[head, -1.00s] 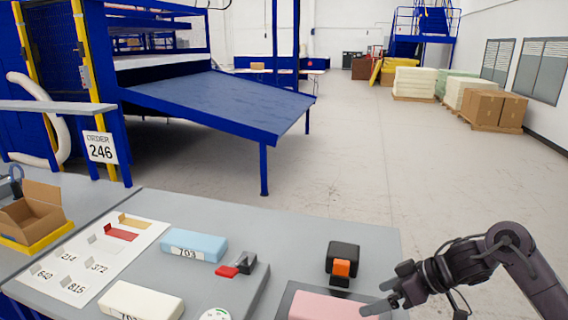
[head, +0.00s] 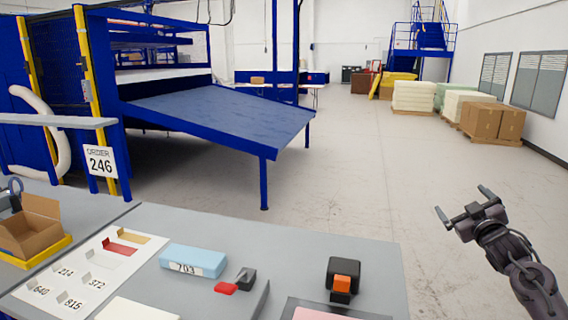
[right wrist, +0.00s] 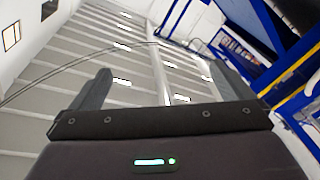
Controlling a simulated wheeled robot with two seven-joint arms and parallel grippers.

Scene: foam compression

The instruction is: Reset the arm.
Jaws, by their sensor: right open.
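My right gripper (head: 464,204) is raised at the right of the head view, above the floor beyond the table's right end. Its two fingers are spread wide with nothing between them. The right wrist view also shows the open fingers (right wrist: 170,92), with only ceiling and blue structure behind them. My left gripper is not in view. No object touches the right gripper.
An open cardboard box (head: 32,232) stands at left.

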